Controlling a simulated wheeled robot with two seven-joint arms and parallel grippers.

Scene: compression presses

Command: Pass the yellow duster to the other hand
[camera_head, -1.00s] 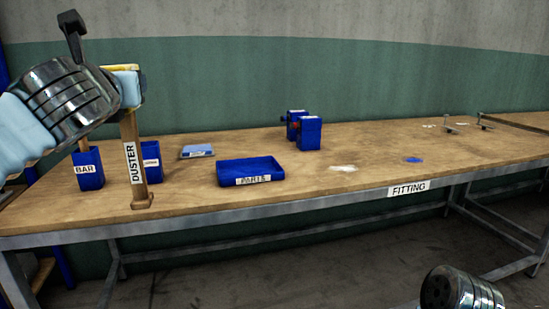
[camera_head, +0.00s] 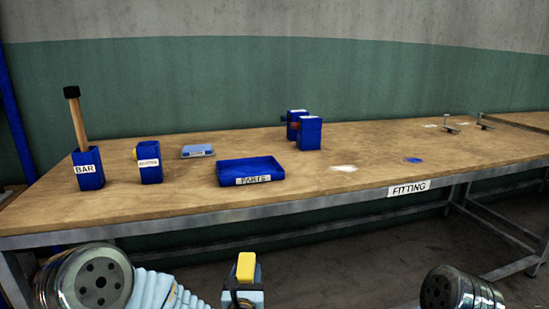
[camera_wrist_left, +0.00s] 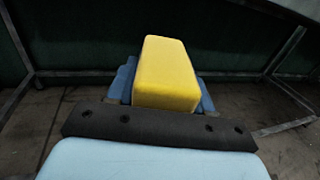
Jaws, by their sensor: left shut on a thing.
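The yellow duster shows as a yellow block (camera_head: 246,265) at the bottom middle of the head view. My left gripper (camera_head: 245,281) is shut on it, in front of the bench's front edge. In the left wrist view the yellow block (camera_wrist_left: 166,76) sits between blue finger parts. The rest of the duster is hidden. A rounded metal link of my right arm shows at the lower right of the head view, but my right gripper is out of view.
The wooden bench (camera_head: 290,200) stands ahead. On it are a blue BAR holder (camera_head: 88,175) with an upright bar (camera_head: 78,120), another blue holder (camera_head: 151,172), a blue PARTS tray (camera_head: 250,182) and blue blocks (camera_head: 309,134). The space before the bench is free.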

